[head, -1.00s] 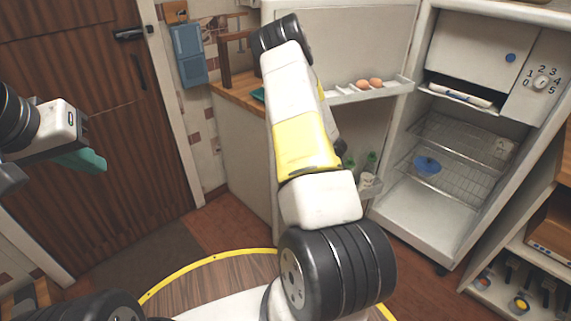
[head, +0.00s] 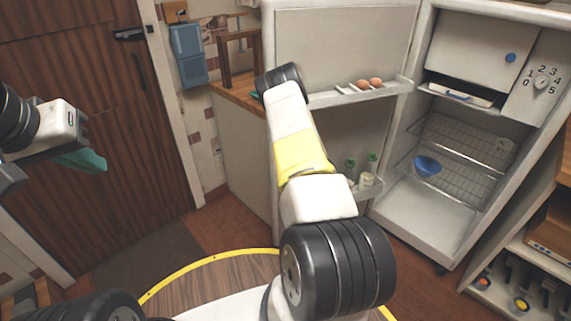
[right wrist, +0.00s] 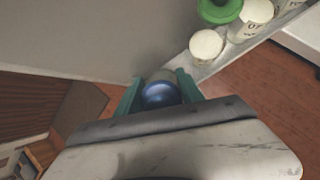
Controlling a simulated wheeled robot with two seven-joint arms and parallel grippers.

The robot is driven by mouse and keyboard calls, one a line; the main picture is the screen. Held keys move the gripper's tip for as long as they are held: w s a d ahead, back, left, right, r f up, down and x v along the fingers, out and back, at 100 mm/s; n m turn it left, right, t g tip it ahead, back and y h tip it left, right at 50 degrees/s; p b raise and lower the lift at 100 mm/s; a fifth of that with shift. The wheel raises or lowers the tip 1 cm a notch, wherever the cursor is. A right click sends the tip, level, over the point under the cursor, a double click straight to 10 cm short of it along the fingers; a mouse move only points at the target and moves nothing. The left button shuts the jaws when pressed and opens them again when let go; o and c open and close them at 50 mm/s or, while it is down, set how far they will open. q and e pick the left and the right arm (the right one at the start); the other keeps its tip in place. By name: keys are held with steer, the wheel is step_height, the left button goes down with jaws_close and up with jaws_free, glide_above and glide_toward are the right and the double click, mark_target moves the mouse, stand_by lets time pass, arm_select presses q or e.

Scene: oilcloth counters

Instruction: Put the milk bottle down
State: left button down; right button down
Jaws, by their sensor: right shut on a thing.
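In the right wrist view, my right gripper (right wrist: 160,90) has its teal fingers closed around a round thing with a dark, shiny blue top, seen from above. I take this to be the milk bottle (right wrist: 161,96); its lower part is hidden. It is beside the lower shelf (right wrist: 205,70) of the open fridge door, but I cannot tell whether it touches the shelf. In the head view my right arm hides this gripper and the bottle. My left gripper (head: 82,161) is at the left, in front of the brown door, with a teal finger seen from the side.
The door's lower shelf holds several containers, including green-topped bottles (head: 371,160) and white-lidded jars (right wrist: 207,44). Eggs (head: 376,82) sit in the upper door shelf. A blue bowl (head: 427,166) stands on a wire rack in the open fridge (head: 425,215). A wooden counter (head: 233,94) is behind my right arm.

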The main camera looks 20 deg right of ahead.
steer(key=shift+w+r+g, duration=0.3)
steer(key=shift+w, duration=0.3)
steer(key=shift+w+r, duration=0.1)
steer(key=shift+w, duration=0.2)
steer(key=shift+w+f+g, duration=0.1)
steer(key=shift+f+g, duration=0.1)
steer(key=shift+g, duration=0.1)
steer(key=shift+w, duration=0.15)
steer(key=shift+w+d+r+g, duration=0.1)
steer(key=shift+w+r+g, duration=0.3)
steer(key=shift+w, duration=0.1)
steer(key=shift+w+g, duration=0.3)
steer(key=shift+w, duration=0.25)
steer(key=shift+w+f+g, duration=0.25)
steer(key=shift+f+g, duration=0.05)
steer(key=shift+f, duration=0.35)
